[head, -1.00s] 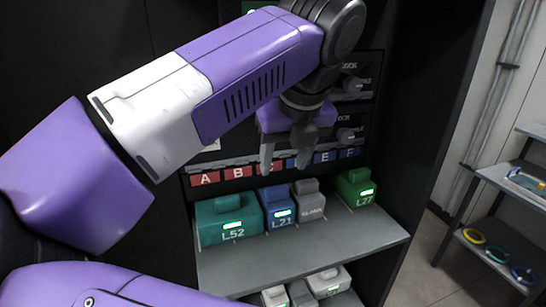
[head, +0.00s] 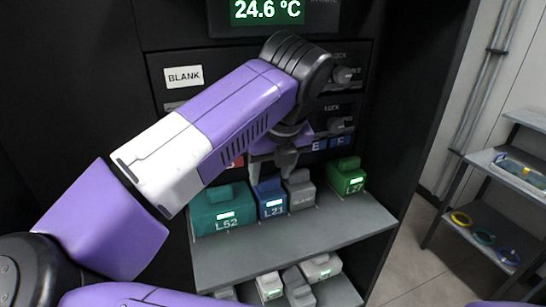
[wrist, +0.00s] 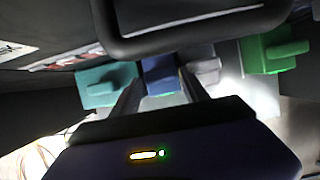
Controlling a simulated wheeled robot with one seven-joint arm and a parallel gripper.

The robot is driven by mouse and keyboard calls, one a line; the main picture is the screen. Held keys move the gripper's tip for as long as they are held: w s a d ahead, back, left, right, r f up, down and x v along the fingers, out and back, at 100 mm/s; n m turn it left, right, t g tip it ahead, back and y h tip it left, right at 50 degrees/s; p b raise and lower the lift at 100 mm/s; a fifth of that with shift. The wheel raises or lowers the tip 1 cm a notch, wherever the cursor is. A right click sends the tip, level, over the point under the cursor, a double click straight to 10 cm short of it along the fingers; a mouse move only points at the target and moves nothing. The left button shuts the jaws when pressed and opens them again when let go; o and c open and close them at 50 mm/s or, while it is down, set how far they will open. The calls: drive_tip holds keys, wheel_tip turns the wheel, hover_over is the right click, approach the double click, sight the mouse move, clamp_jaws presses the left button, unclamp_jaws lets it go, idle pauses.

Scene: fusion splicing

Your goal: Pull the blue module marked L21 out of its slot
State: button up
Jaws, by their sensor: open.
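The blue module marked L21 (head: 272,206) stands on the upper grey shelf, between the teal L52 module (head: 222,212) and the grey blank module (head: 300,194). In the wrist view the blue module (wrist: 158,74) shows beyond my two dark fingers (wrist: 160,92). The fingers partly hide its top, and I cannot tell whether they touch it.
A green L27 module (head: 346,178) stands to the right on the shelf (head: 300,240). Several pale modules (head: 270,287) sit on a lower shelf. Above is a dark panel with knobs (head: 343,75) and lettered tags. The shelf's front strip is clear.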

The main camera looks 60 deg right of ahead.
drive_tip(key=shift+w+d+f, duration=0.15)
drive_tip(key=shift+w+f, duration=0.05)
drive_tip(key=shift+f, duration=0.3)
clamp_jaws()
drive_tip(key=shift+s, duration=0.1)
